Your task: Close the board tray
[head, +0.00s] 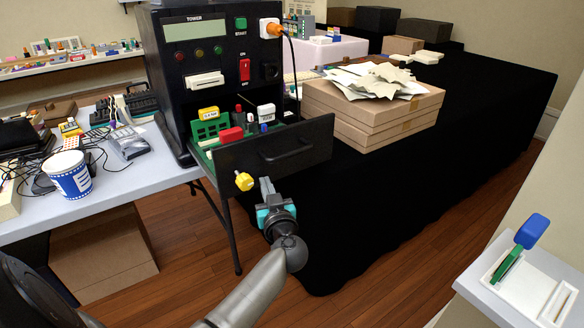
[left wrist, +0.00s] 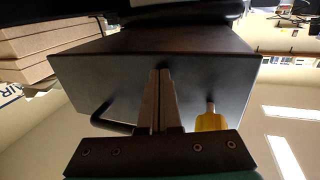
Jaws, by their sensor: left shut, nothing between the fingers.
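The board tray (head: 275,150) is pulled out from the front of the black tower (head: 225,70). Its dark front panel has a black bar handle (head: 287,152) and a yellow knob (head: 244,181). Inside lie a green board and red, white, yellow and blue parts. My left gripper (head: 266,186) is shut and empty, at the tray's front between knob and handle. In the left wrist view its fingertips (left wrist: 160,76) overlap the front panel (left wrist: 200,75), with the handle (left wrist: 112,122) and yellow knob (left wrist: 210,120) on either side. Contact is unclear. My right gripper is not in view.
Stacked cardboard boxes (head: 370,115) topped with papers stand right of the tray on a black-draped table (head: 480,100). A blue and white cup (head: 70,177) and a cluttered table are at left. An orange plug (head: 271,28) with a cable is on the tower. Floor below is open.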

